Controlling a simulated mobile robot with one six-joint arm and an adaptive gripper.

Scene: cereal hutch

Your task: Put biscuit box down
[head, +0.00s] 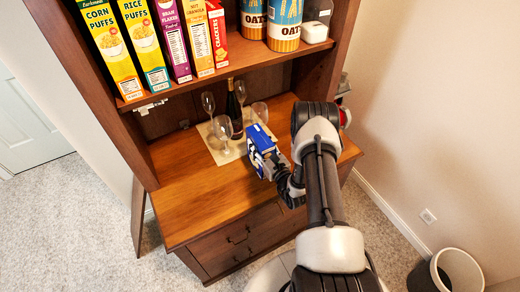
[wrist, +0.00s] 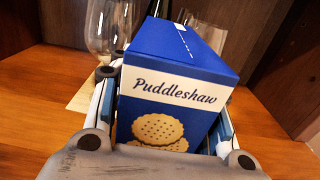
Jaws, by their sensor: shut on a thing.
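The blue biscuit box (head: 262,142) is in my gripper (head: 270,163), over the right part of the hutch's wooden counter (head: 205,200). In the wrist view the box (wrist: 180,75) fills the middle, with a "Puddleshaw" label and biscuits pictured on its face. My gripper (wrist: 165,140) has a finger on each side of the box and is shut on it. I cannot tell whether the underside of the box touches the counter; its lower part is hidden by the gripper.
Several wine glasses (head: 222,129) and a dark bottle (head: 234,112) stand on a pale mat (head: 225,155) just behind and left of the box. A shelf above holds cereal boxes (head: 140,40) and oat canisters (head: 284,28). The counter's front left is clear.

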